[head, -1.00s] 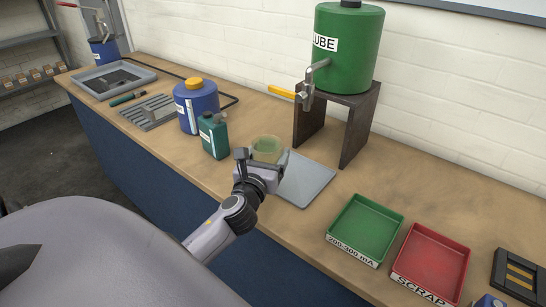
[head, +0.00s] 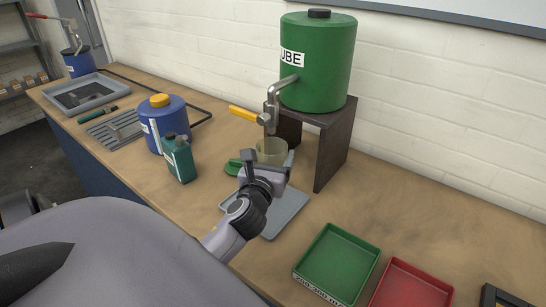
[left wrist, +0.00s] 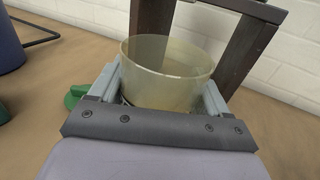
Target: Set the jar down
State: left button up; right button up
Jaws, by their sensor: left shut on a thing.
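My left gripper (head: 264,164) is shut on a translucent, yellowish open jar (head: 271,150). In the left wrist view the jar (left wrist: 168,68) is upright between the two fingers, its mouth open and the inside looking empty. In the head view the jar is near the tap (head: 271,108) of the green lube drum (head: 318,62), by the back of a grey tray (head: 288,212). I cannot tell whether its base touches anything; the gripper hides it. My right gripper is not in view.
A green lid-like disc (head: 233,167) lies left of the jar. A green bottle (head: 180,160) and blue container (head: 166,122) stand further left. The drum's dark stand (head: 333,150) is close behind right. Green (head: 337,262) and red (head: 410,285) trays lie right.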

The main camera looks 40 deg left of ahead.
pick_arm(q)
jog(key=shift+r, duration=0.1)
notch_tip(320, 180, down, 5)
jog(key=b, duration=0.3)
jog(key=shift+r, duration=0.1)
jog(key=shift+w+f+b, duration=0.1)
jog(key=shift+f+b, duration=0.15)
jog(key=shift+b, duration=0.05)
jog(key=shift+f+b, duration=0.5)
jog(key=shift+f, duration=0.2)
jog(key=shift+f, duration=0.3)
jog(key=o, duration=1)
jog(key=shift+r, duration=0.1)
